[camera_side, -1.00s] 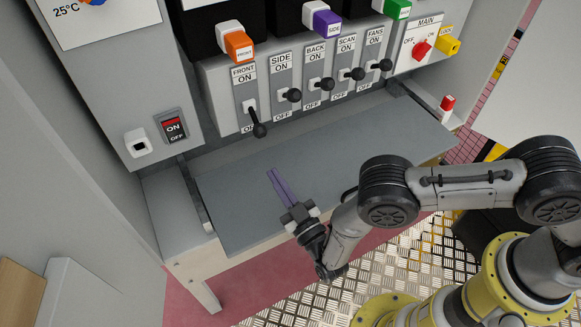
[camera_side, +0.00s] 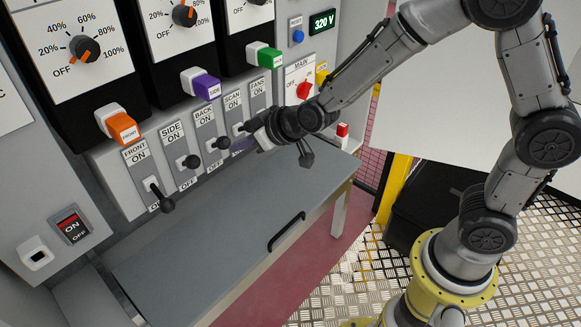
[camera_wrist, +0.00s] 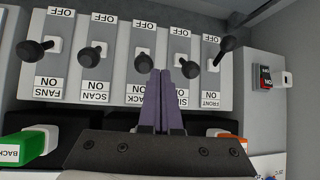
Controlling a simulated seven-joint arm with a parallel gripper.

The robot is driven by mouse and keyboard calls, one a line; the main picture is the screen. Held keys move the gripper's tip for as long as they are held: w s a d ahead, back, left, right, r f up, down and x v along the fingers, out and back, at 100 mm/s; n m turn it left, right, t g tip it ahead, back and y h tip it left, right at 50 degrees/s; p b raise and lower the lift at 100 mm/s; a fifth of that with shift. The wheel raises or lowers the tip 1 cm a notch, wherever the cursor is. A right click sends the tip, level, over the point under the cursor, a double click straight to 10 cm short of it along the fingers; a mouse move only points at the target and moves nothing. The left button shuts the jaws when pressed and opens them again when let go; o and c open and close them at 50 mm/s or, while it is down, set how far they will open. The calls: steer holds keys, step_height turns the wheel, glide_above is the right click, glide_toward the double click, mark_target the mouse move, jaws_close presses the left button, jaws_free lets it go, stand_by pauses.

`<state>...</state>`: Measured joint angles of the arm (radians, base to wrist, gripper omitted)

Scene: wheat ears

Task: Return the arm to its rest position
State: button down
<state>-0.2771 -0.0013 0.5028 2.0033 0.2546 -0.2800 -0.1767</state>
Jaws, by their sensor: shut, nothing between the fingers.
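My gripper (camera_side: 238,146) is in front of the switch panel at its right half, near the SCAN and FANS levers, above the grey shelf. Its purple fingers are partly hidden by the wrist in the side view. In the wrist view my gripper (camera_wrist: 161,73) has its two purple fingers together, with nothing between them. The arm is raised and bent, reaching in from the right. I cannot tell whether the fingers touch the panel, but they look apart from it.
The FRONT lever (camera_side: 162,198) hangs down toward OFF. The SIDE lever (camera_side: 188,161) and BACK lever (camera_side: 220,143) stick out. The grey shelf (camera_side: 220,215) is bare, with a black handle (camera_side: 286,231). A red MAIN knob (camera_side: 303,89) and a display (camera_side: 322,22) reading 320 V are at the right.

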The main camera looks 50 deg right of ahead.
steer(key=s+d+r+g, duration=0.1)
steer(key=s+d+r, duration=0.25)
steer(key=s, duration=0.25)
steer(key=s+d+r+g, duration=0.1)
steer(key=s+d+r, duration=0.1)
steer(key=s+r, duration=0.35)
steer(key=s+d+m+g+h, duration=0.1)
steer(key=s+d, duration=0.2)
steer(key=s, duration=0.6)
steer(key=s+d+m+g+h, duration=0.1)
steer(key=s+d, duration=0.2)
steer(key=s, duration=0.7)
steer(key=shift+g, duration=0.3)
